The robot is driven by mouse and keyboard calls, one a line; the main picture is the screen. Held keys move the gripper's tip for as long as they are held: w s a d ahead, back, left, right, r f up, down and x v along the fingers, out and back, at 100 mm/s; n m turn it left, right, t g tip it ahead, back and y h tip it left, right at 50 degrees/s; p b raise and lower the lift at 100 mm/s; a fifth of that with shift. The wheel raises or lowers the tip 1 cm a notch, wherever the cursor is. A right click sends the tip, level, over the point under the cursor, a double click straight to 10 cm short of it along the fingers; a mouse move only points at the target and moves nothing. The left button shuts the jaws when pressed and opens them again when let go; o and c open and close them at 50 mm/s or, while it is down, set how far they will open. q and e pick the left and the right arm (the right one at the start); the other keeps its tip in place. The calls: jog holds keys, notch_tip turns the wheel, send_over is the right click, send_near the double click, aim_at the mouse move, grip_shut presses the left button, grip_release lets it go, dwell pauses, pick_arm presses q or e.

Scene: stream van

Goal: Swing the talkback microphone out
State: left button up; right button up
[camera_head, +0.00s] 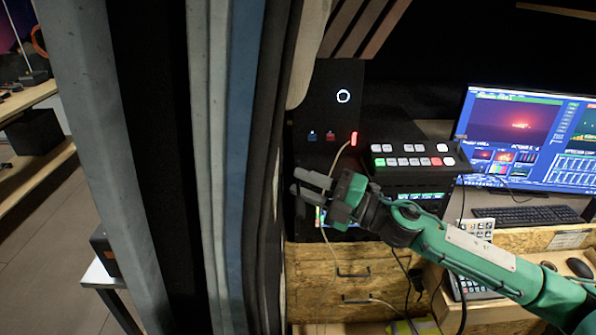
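A thin pale stalk with a glowing red tip (354,138) curves down and left across the dark panel; it looks like the talkback microphone, but I cannot be sure. My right gripper (303,183) reaches in from the lower right, its grey fingers pointing left towards the curtain edge. The fingers show a gap between them, with nothing clearly held. The stalk passes close to the fingers; whether it runs between or behind them I cannot tell. The gripper hides part of the stalk and of the small screen below. My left gripper is not in view.
Hanging grey, blue and black curtains (215,150) fill the left middle, close to the fingertips. A switcher with lit buttons (412,160) stands above my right forearm. A monitor (530,140), keyboard (530,215) and wooden drawers (335,272) are at the right and below.

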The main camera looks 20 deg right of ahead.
jog(key=shift+p+x, duration=0.3)
jog(key=shift+x, duration=0.6)
grip_shut()
jog(key=shift+f, duration=0.1)
